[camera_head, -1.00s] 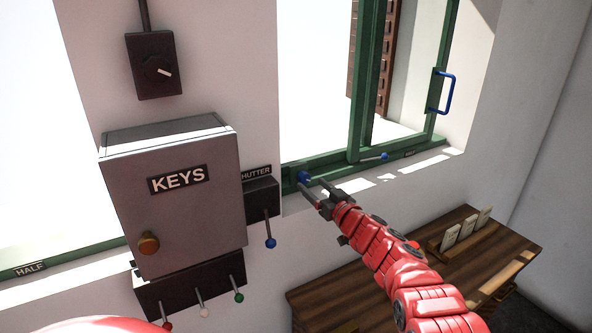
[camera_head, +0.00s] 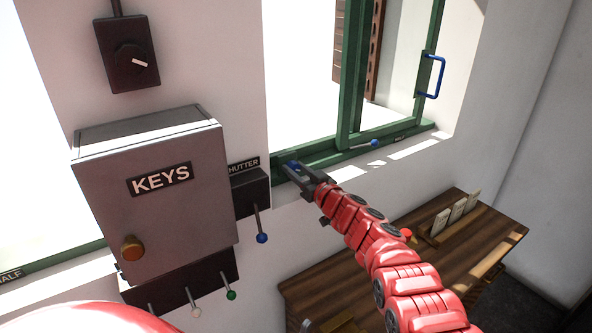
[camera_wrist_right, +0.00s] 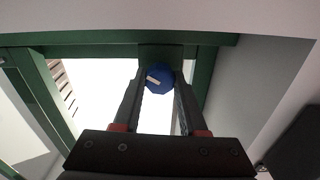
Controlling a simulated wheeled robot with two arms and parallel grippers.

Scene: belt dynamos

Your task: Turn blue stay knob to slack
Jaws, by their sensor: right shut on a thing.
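The blue stay knob (camera_head: 294,163) sits on the green window frame's lower rail, left of the blue-tipped window lever (camera_head: 369,143). In the right wrist view the knob (camera_wrist_right: 161,84) is a round blue disc with a pale mark on its left part, slanting slightly down to the right. My right gripper (camera_head: 295,171) reaches it from the lower right and is shut on it, with one finger (camera_wrist_right: 132,98) on each side. The fingers hide part of the knob in the head view. I cannot read a slack label. My left gripper is out of view.
A grey KEYS box (camera_head: 150,200) juts from the wall at left. A SHUTTER lever (camera_head: 261,215) with a blue ball hangs beside it, and several levers hang below. A wooden desk (camera_head: 410,255) stands under the window. A blue window handle (camera_head: 436,76) is at upper right.

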